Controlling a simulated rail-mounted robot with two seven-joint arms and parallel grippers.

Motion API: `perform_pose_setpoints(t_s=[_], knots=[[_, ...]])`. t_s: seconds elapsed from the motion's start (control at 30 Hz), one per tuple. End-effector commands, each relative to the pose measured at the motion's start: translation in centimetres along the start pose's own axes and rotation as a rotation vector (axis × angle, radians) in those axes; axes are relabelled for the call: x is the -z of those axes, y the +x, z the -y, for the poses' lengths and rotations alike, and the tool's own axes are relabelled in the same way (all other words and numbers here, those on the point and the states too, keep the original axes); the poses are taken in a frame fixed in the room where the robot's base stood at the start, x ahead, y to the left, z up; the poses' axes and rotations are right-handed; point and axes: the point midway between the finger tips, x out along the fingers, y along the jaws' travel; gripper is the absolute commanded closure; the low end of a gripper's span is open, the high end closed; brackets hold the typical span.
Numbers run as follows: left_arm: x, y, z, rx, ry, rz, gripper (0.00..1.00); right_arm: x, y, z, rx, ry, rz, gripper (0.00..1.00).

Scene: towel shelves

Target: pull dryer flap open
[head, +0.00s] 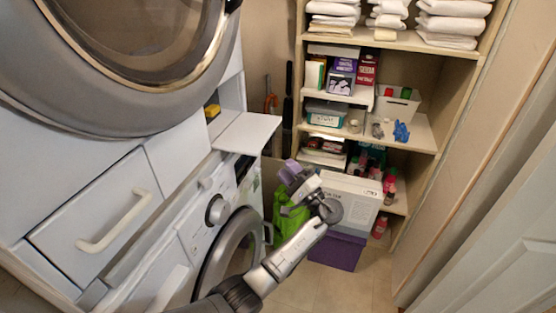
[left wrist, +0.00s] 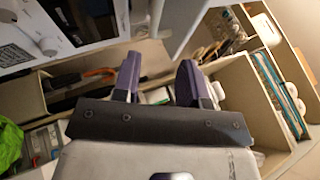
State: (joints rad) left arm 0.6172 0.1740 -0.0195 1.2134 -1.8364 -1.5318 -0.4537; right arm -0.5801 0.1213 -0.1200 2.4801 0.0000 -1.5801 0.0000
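The dryer (head: 110,115) fills the upper left of the head view, and its round glass door (head: 140,40) looks shut. A flat white panel (head: 248,133) juts out to the right below it; I cannot tell for sure whether this is the flap. My left gripper (head: 287,172) is below and to the right of that panel, apart from it. In the left wrist view its two purple fingers (left wrist: 160,85) are spread with nothing between them. A white panel edge (left wrist: 182,25) shows beyond the fingers there. My right gripper is not in view.
A washing machine (head: 215,215) stands below the dryer, near my left arm. A white drawer with a handle (head: 115,222) is at the left. A shelf unit (head: 440,60) with towels and boxes stands behind. A white box (head: 350,203) and purple bin (head: 337,250) are close to the gripper.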

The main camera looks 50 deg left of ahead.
Motion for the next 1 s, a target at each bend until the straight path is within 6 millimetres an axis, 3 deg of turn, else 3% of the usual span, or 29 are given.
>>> perform_pose_setpoints(t_s=[0.3, 1.0], knots=[[0.0, -1.9, 0.0, 0.000, 0.001, 0.001, 0.61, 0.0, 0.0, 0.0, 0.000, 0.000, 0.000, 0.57], [0.0, -1.9, 0.0, 0.000, -0.041, 0.001, 0.61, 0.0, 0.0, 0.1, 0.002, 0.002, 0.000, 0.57]])
